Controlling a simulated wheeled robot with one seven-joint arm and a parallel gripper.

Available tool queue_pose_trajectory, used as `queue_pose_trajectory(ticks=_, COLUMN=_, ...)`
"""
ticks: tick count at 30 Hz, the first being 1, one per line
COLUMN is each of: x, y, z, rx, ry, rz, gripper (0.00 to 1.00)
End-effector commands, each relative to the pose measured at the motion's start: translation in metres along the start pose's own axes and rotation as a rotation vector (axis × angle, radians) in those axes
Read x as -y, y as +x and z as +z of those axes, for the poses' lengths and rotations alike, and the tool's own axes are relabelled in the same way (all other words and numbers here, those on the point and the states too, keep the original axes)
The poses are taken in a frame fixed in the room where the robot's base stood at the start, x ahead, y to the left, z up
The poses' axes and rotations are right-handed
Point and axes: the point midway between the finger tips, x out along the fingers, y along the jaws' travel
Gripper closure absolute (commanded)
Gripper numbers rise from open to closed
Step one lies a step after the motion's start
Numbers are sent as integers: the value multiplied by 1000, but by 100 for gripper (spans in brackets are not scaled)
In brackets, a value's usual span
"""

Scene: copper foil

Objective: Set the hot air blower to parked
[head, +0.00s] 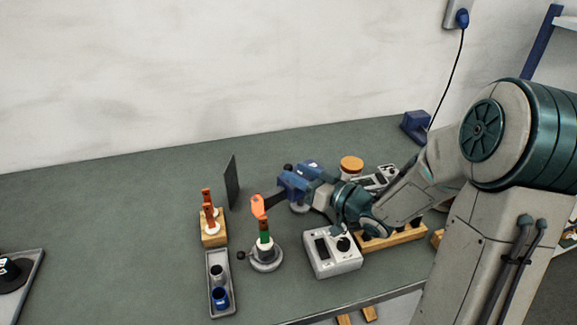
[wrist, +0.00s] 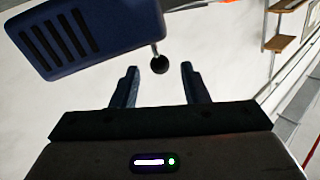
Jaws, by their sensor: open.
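The hot air blower has a blue body with dark vent slots, large at the upper left of the wrist view (wrist: 90,35). In the head view its blue body (head: 311,167) shows partly behind my gripper (head: 287,187). A short stem with a black ball knob (wrist: 159,62) sticks out of the body. My gripper's fingers (wrist: 158,70) are open, one on each side of the knob's line, with the knob near the fingertips. No contact is visible. A dark arm with an orange end (head: 258,207) reaches left over a small stand (head: 264,257); its join is hidden.
A white control box with a dial (head: 332,252) stands just below my arm. A wooden block with orange-topped tools (head: 213,235), a grey tray with cups (head: 220,285) and a dark upright panel (head: 232,182) stand left. The far left bench is mostly clear.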

Motion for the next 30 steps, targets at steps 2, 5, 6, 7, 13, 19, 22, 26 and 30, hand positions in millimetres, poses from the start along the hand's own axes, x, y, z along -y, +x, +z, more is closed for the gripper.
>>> queue_pose_trajectory(ticks=2, x=1, y=14, z=0, rx=0, ry=1, rz=-3, gripper=59)
queue_pose_trajectory(ticks=5, x=0, y=27, z=0, rx=1, ry=1, rz=-1, gripper=59)
queue_pose_trajectory(ticks=6, x=0, y=30, z=0, rx=0, ry=1, rz=-1, gripper=59)
queue_pose_trajectory(ticks=7, x=0, y=33, z=0, rx=0, ry=1, rz=-1, gripper=59)
queue_pose_trajectory(ticks=13, x=0, y=39, z=0, rx=1, ry=0, rz=1, gripper=59)
queue_pose_trajectory(ticks=19, x=0, y=39, z=0, rx=1, ry=0, rz=1, gripper=62)
queue_pose_trajectory(ticks=22, x=0, y=39, z=0, rx=1, ry=0, rz=2, gripper=90)
queue_pose_trajectory(ticks=26, x=0, y=39, z=0, rx=1, ry=0, rz=2, gripper=100)
queue_pose_trajectory(ticks=30, x=-4, y=39, z=0, rx=-1, ry=-1, rz=13, gripper=100)
